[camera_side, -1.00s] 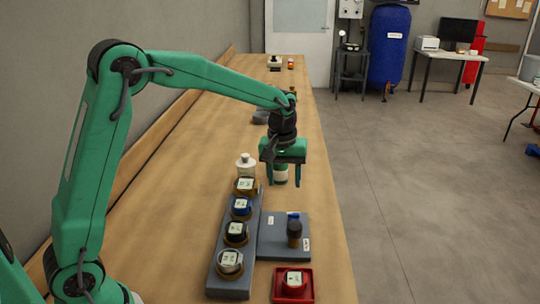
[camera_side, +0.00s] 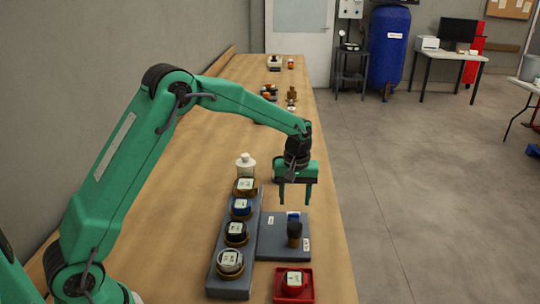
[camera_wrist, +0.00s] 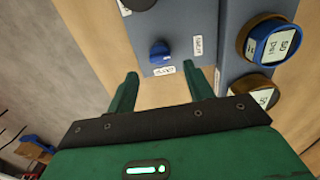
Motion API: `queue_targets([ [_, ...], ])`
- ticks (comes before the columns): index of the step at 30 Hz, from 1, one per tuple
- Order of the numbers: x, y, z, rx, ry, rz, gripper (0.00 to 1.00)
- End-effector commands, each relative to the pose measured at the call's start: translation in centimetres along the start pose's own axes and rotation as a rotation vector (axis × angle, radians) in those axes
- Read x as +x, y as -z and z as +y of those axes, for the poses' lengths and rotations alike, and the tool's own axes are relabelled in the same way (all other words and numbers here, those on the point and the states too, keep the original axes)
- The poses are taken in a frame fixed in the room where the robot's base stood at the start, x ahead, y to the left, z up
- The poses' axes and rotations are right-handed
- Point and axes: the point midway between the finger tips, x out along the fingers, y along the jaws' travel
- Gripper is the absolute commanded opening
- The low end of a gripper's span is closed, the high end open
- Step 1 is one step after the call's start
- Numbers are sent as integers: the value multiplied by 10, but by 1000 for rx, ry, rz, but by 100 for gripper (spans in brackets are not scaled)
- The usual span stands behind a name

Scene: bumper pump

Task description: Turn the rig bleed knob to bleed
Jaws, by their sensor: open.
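The blue knob (camera_side: 293,216) sits on a flat grey plate (camera_side: 275,247) near the far edge of that plate. It also shows in the wrist view (camera_wrist: 160,50), with one small white label (camera_wrist: 164,71) on the gripper's side of it and another (camera_wrist: 198,45) to its right. The label text is too small to read surely, and I cannot tell which label the knob points to. My gripper (camera_side: 295,202) is open and empty, pointing down above the far edge of the plate. In the wrist view its fingertips (camera_wrist: 162,77) are apart, short of the knob and not touching it.
A dark upright cylinder (camera_side: 294,235) stands on the plate close to the knob. A grey block (camera_side: 218,270) with several capped gauges runs along the plate's left. A white bottle (camera_side: 246,165) stands behind it. A red tray (camera_side: 281,287) lies in front.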

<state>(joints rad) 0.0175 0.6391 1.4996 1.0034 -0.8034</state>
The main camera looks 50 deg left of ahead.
Motion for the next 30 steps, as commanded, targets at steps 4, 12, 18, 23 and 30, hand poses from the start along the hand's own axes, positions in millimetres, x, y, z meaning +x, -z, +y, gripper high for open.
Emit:
queue_targets([
  [4,19,0,0,0,2,-2,52],
  [12,49,0,0,0,1,-1,52],
  [18,60,0,0,0,0,0,52],
  [23,61,0,0,0,-1,1,52],
  [30,61,0,0,0,0,0,30],
])
